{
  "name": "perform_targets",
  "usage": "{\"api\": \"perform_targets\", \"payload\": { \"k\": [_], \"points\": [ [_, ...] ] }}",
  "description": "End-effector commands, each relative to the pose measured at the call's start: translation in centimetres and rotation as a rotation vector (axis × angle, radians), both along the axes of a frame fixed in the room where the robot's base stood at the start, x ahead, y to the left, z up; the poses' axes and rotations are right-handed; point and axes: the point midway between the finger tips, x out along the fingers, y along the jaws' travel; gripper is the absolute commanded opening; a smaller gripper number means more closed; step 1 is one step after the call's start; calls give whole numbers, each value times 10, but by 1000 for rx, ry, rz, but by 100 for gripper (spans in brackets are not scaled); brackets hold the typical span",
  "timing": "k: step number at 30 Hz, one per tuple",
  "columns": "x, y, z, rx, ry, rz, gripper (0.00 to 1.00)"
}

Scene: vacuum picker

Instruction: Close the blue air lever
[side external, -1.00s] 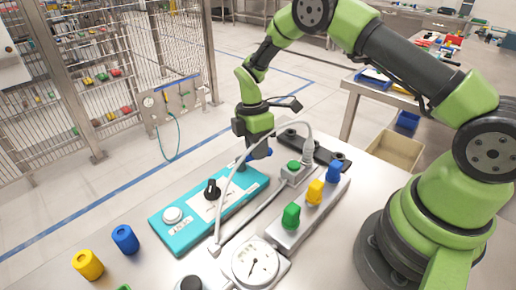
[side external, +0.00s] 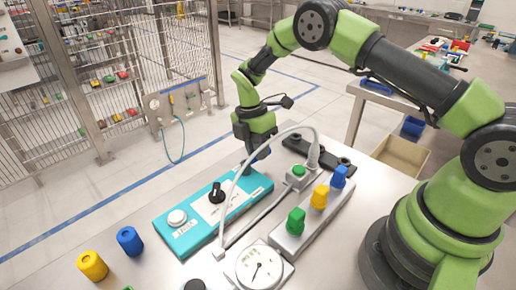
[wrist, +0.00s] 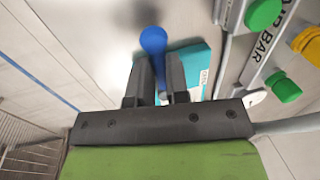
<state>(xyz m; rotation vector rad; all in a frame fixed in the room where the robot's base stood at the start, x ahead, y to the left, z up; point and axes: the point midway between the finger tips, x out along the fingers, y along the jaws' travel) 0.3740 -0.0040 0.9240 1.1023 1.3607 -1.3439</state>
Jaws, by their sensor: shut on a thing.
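The blue air lever (wrist: 154,42) has a rounded blue end and sits between the two fingers of my gripper (wrist: 158,75) in the wrist view. My gripper is shut on it. In the side external view my gripper (side external: 255,160) points down at the far right end of the teal box (side external: 262,181). A bit of the lever's blue (side external: 263,153) shows beside the fingers there; the rest is hidden. The teal box also carries a black knob (side external: 217,193) and a white button (side external: 177,217).
A grey air bar (side external: 290,238) with green, yellow and blue fittings stands right of the box. A pale hose (side external: 228,205) arches close by my gripper. A round gauge (side external: 259,268) is in front. Yellow (side external: 92,265) and blue (side external: 130,241) caps stand at the left.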

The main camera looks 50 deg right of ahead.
Motion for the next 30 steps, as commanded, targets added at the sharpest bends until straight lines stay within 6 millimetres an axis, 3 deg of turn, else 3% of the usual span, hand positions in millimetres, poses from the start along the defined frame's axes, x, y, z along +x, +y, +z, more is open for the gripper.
{"api": "perform_targets", "payload": {
  "k": [3, 4, 7, 17, 30],
  "points": [
    [0, -4, -1, -8, -2, 8, 0],
    [0, -4, -1, -8, -2, 8, 20],
    [0, -3, 0, -7, -2, 6, 41],
    [2, -2, 4, -5, -4, 5, 41],
    [17, -2, 80, -6, -7, 6, 41]
  ]
}}
